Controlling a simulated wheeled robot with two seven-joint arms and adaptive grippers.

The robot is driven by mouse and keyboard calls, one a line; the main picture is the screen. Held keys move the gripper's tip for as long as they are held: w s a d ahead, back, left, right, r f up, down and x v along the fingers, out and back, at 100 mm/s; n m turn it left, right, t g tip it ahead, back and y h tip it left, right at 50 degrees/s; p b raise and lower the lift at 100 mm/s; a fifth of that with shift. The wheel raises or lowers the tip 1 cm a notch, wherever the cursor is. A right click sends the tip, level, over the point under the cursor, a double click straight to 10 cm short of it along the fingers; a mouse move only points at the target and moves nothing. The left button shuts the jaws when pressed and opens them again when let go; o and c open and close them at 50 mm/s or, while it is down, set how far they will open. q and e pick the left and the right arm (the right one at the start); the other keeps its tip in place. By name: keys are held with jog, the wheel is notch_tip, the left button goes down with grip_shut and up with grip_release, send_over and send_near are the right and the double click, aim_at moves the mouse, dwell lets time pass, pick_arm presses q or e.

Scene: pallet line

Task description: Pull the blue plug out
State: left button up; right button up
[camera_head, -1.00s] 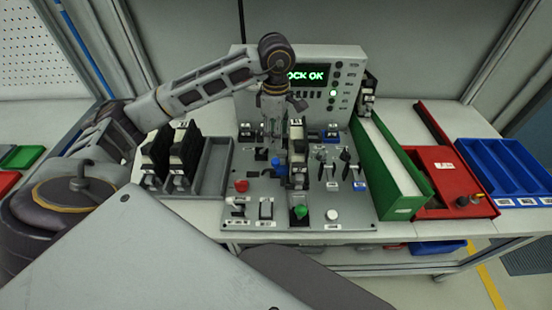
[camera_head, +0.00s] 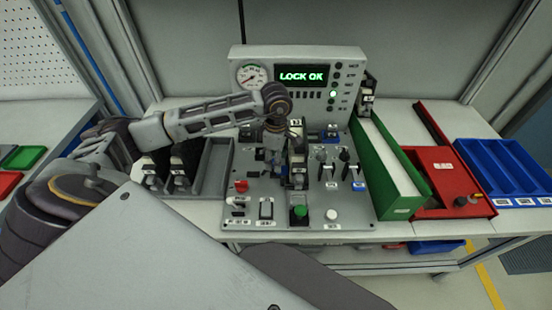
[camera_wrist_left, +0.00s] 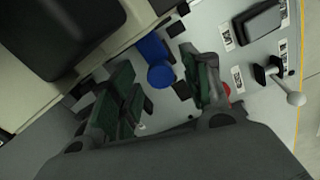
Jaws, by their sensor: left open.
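The blue plug (camera_wrist_left: 160,74) shows in the left wrist view as a round blue end on a blue body, at the panel. My left gripper (camera_wrist_left: 165,88) is open, with one green-padded finger on each side of the plug's round end. No finger clearly touches it. In the head view my left gripper (camera_head: 272,158) points down over the left-middle of the grey control panel (camera_head: 345,207), and it mostly hides the plug there. My right gripper is not in view.
Beside my gripper a dark upright module (camera_head: 298,158) stands on the panel. A red button (camera_head: 241,185), a green button (camera_head: 300,211) and several levers are nearby. The display (camera_head: 301,76) behind reads "LOCK OK". A green-sided bin (camera_head: 392,180) stands to the right.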

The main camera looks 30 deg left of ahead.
pick_arm(q)
jog(key=shift+f, duration=0.2)
grip_shut()
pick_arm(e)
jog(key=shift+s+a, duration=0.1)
